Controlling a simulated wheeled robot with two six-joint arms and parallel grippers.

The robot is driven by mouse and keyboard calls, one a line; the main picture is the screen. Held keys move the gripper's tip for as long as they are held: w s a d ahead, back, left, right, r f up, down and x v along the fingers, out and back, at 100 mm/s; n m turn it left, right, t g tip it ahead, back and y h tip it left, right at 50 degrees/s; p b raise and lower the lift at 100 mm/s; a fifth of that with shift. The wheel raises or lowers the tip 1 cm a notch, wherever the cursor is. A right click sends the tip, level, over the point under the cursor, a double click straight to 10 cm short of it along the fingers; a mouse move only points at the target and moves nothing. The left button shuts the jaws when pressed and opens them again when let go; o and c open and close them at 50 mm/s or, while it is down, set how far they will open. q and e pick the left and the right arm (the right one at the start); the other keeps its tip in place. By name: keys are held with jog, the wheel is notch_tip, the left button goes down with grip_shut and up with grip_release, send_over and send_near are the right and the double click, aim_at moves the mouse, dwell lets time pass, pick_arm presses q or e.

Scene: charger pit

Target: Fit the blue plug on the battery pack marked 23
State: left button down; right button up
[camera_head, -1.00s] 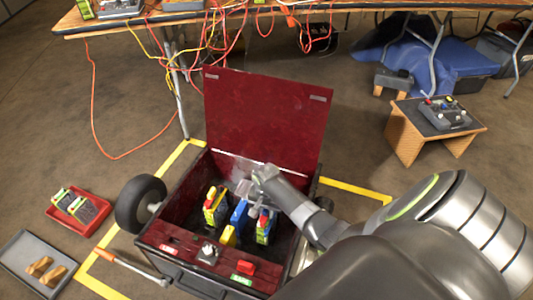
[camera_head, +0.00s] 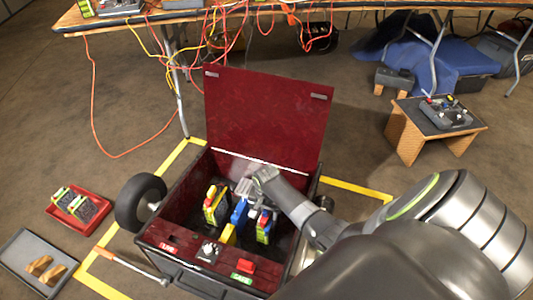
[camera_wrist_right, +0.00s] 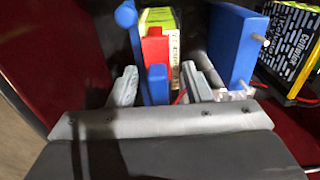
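The battery packs stand in the open red case (camera_head: 165,222). One green-yellow pack (camera_head: 213,207) stands at the left, and another pack (camera_head: 263,229) stands under my right gripper (camera_head: 255,197). The number 23 cannot be read on any pack. In the right wrist view, my right gripper (camera_wrist_right: 160,86) is open, its fingers apart on either side of a blue plug (camera_wrist_right: 157,86). A red plug (camera_wrist_right: 155,48) sits just beyond it, against a pack with a green-yellow label (camera_wrist_right: 158,18). Whether the blue plug is seated cannot be told. My left gripper is not in view.
A blue block (camera_wrist_right: 236,46) stands right of my right fingers, with a dark pack (camera_wrist_right: 292,42) beyond. A blue rod (camera_wrist_right: 134,40) rises beside the left finger. The raised lid (camera_head: 265,120) stands behind. A red tray (camera_head: 80,228) and grey tray (camera_head: 20,275) lie left.

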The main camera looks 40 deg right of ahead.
jog(key=shift+s, duration=0.15)
notch_tip(320, 180, up, 17)
jog(key=p, duration=0.8)
jog(key=shift+r, duration=0.2)
